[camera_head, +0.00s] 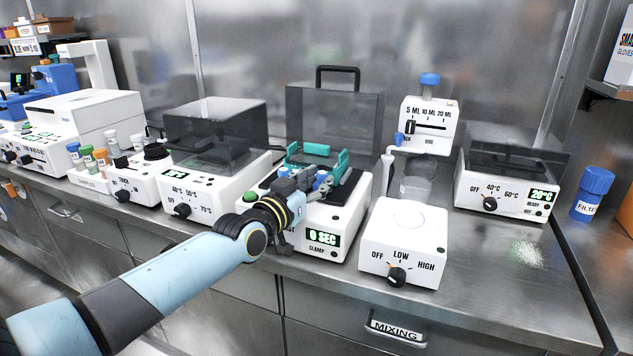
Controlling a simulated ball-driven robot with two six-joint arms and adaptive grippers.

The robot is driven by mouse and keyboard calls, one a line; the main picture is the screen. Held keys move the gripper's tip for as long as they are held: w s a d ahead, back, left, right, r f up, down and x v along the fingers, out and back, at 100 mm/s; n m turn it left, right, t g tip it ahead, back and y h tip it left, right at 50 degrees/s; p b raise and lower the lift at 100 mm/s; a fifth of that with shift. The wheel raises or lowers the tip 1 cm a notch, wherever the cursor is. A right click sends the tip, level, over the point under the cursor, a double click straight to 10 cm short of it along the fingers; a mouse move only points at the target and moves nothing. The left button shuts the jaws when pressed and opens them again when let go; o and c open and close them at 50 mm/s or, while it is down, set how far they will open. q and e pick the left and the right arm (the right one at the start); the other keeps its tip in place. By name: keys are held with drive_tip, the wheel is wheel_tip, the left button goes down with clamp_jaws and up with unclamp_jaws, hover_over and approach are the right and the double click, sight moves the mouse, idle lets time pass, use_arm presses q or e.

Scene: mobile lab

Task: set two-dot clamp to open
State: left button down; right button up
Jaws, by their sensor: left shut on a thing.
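The clamp machine (336,236) is a white box with a green "0 SEC" display and the word "CLAMP" on its front. Its dark lid (348,110) with a handle stands raised behind it. A teal clamp frame (341,165) with a teal bar (316,149) sits on its dark top. Blue-capped items show just behind my gripper. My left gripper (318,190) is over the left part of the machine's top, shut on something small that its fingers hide. I cannot make out any two-dot mark. My right gripper is not in view.
A mixer (406,229) with an OFF/LOW/HIGH knob stands close on the right, a dispenser (428,125) behind it. A dark-lidded heater (213,150) is close on the left.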

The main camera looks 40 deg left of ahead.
use_arm(q)
drive_tip(key=shift+s+d+r+p, duration=0.1)
drive_tip(key=shift+s+d+p, duration=0.15)
drive_tip(key=shift+s+p, duration=0.6)
drive_tip(key=shift+s, duration=0.2)
drive_tip(key=shift+f, duration=0.25)
drive_tip(key=c, duration=1.1)
unclamp_jaws()
drive_tip(key=shift+r, duration=0.1)
drive_tip(key=shift+s, duration=0.15)
drive_tip(key=s, duration=1.1)
drive_tip(key=shift+s+d, duration=0.3)
drive_tip(key=shift+s, duration=0.1)
